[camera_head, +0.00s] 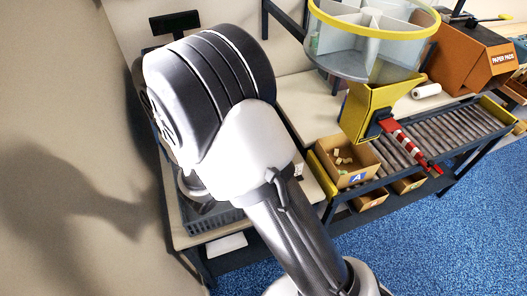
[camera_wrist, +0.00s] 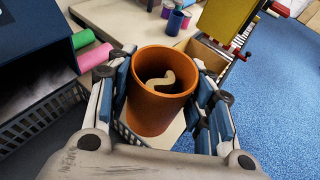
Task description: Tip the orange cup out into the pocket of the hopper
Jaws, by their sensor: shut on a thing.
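The orange cup (camera_wrist: 152,112) is in the wrist view, between the fingers of my gripper (camera_wrist: 160,78), which is shut on it. The cup's mouth faces the camera, and a beige curved piece (camera_wrist: 161,80) lies inside it. The hopper (camera_head: 374,52) is at the top right of the head view. It has a yellow rim and clear walls, and pale dividers split it into pockets. Something green shows in its left part. A yellow chute (camera_head: 362,108) is below it. In the head view my arm hides the cup and gripper.
A carton marked A (camera_head: 345,163) holding beige pieces stands under the chute, beside a roller conveyor (camera_head: 440,137). A red-and-white lever (camera_head: 407,141) sticks out from the chute. Green (camera_wrist: 83,39) and pink (camera_wrist: 95,57) cylinders and a dark crate (camera_wrist: 42,118) are left of the cup.

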